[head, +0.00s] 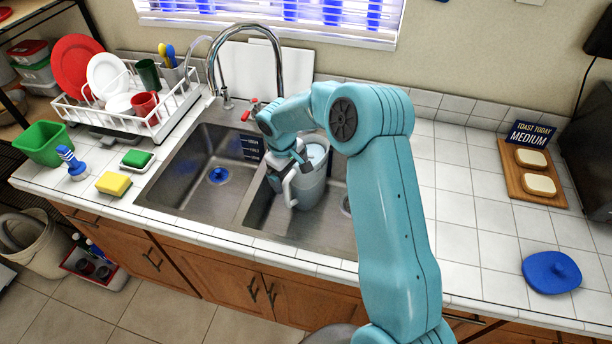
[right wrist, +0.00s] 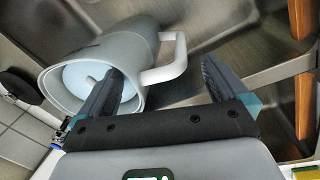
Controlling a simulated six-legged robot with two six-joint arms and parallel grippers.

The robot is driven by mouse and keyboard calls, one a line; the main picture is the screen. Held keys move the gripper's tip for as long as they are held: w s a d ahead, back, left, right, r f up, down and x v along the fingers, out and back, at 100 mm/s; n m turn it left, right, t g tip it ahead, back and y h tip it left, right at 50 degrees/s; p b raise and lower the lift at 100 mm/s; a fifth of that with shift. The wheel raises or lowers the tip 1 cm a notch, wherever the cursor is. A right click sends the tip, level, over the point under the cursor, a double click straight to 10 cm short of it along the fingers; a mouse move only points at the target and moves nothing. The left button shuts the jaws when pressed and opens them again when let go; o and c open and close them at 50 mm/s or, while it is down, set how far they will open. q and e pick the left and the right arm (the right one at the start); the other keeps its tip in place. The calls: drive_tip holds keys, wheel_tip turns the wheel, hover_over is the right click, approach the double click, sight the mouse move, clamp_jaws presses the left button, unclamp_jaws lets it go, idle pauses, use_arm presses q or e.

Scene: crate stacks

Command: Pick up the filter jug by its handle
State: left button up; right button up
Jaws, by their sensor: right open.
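The filter jug (head: 312,188) is a light grey jug standing in the right sink basin, its handle (head: 288,190) toward the left. In the right wrist view the jug (right wrist: 85,52) shows large at the left, with its pale handle (right wrist: 178,58) on its right side. My right gripper (head: 288,168) is open at the jug's handle side. In the right wrist view its fingers (right wrist: 162,66) appear on either side of the handle, the left one overlapping the jug's mouth. I cannot tell whether they touch it. My left gripper is not in view.
The sink divider (head: 243,200) is left of the jug, and the faucet (head: 222,65) rises behind. A dish rack (head: 120,115), green tub (head: 42,143) and yellow sponge (head: 113,184) are on the left counter. A toast board (head: 520,190) and blue lid (head: 551,272) are at right.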

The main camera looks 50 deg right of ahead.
drive_tip(key=shift+w+d+f, duration=0.1)
drive_tip(key=shift+f, duration=0.5)
clamp_jaws()
drive_tip(key=shift+r, duration=0.2)
